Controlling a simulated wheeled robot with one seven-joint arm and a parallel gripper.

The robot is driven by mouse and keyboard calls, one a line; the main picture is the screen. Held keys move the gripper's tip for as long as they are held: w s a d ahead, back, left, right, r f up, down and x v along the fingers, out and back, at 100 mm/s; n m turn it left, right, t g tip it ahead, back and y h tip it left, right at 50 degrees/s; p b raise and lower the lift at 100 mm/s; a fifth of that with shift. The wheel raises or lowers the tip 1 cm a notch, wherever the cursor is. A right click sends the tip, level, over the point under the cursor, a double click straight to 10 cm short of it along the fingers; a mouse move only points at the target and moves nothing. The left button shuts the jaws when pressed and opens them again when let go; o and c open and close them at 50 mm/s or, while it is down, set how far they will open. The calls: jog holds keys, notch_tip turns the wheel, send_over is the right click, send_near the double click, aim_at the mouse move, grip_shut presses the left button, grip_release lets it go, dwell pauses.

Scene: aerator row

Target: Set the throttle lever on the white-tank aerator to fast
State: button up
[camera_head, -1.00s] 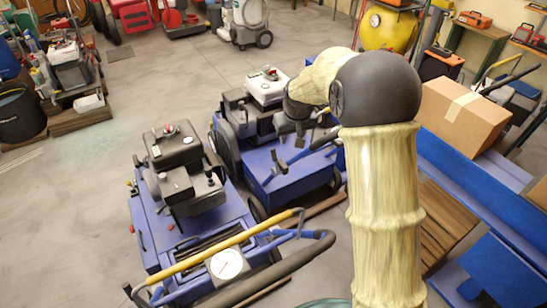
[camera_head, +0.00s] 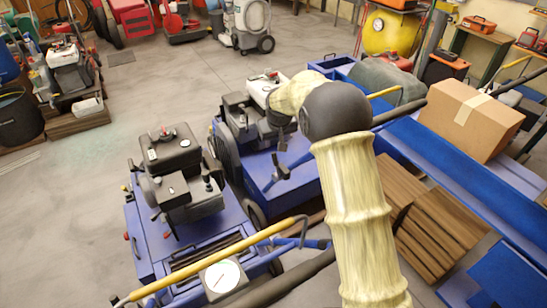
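The white-tank aerator is the farther of two blue machines, left of my arm in the head view. Its white tank (camera_head: 258,89) has a red cap and is partly covered by my forearm. Its blue deck (camera_head: 262,180) and a dark lever-like part (camera_head: 281,170) show below. My gripper (camera_head: 281,117) is a dark shape at the end of the pale arm, over or beside the engine. Its fingers are too small and hidden to tell whether they are open. I cannot make out the throttle lever or its setting.
A cardboard box (camera_head: 468,120) and brown slatted boards (camera_head: 440,225) are right of my arm. The floor at left is open.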

aim_at(274, 156)
jog(key=b+x, duration=0.1)
jog(key=x, duration=1.2)
jog(key=shift+w+f, duration=0.15)
jog(key=shift+f, duration=0.2)
jog(key=shift+c, duration=0.4)
grip_shut()
